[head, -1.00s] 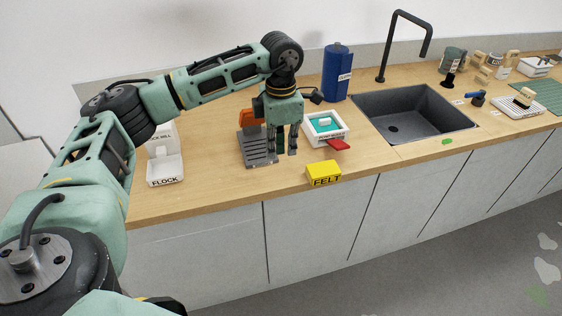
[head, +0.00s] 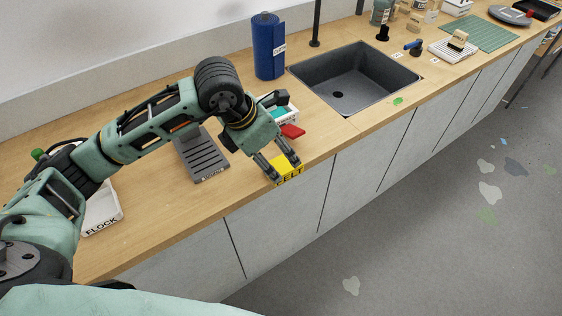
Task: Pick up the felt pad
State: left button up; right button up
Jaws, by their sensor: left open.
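The felt pad (head: 287,174) is a yellow block marked FELT near the front edge of the wooden counter in the head view. My left gripper (head: 285,172) is open and pointed down over it. Its two fingers come down at the left and right sides of the block and hide part of it. I cannot tell whether the fingers touch it. The block appears to rest on the counter. My right gripper is not in view.
A red piece (head: 292,131) and a white tray (head: 293,120) lie just behind my left gripper. A grey slotted plate (head: 203,158) is to the left, with a white FLOCK holder (head: 103,212) further left. A blue roll (head: 268,48) and dark sink (head: 355,80) are behind.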

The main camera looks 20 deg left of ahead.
aim_at(282, 165)
pick_arm(q)
jog(key=shift+w+d+f+p, duration=0.2)
jog(key=shift+d+f+p, duration=0.3)
jog(key=shift+f, duration=0.35)
jog(key=shift+w+d+f+p, duration=0.1)
jog(key=shift+f+p, duration=0.1)
jog(key=shift+f, duration=0.15)
jog(key=shift+w+d+f+p, duration=0.1)
jog(key=shift+f+p, duration=0.1)
jog(key=shift+f, duration=0.15)
jog(key=shift+w+f, duration=0.2)
jog(key=shift+f, duration=0.3)
jog(key=shift+w+f, duration=0.2)
jog(key=shift+f, duration=0.25)
jog(key=shift+d+f, duration=0.1)
jog(key=shift+f, duration=0.05)
jog(key=c, duration=1.2)
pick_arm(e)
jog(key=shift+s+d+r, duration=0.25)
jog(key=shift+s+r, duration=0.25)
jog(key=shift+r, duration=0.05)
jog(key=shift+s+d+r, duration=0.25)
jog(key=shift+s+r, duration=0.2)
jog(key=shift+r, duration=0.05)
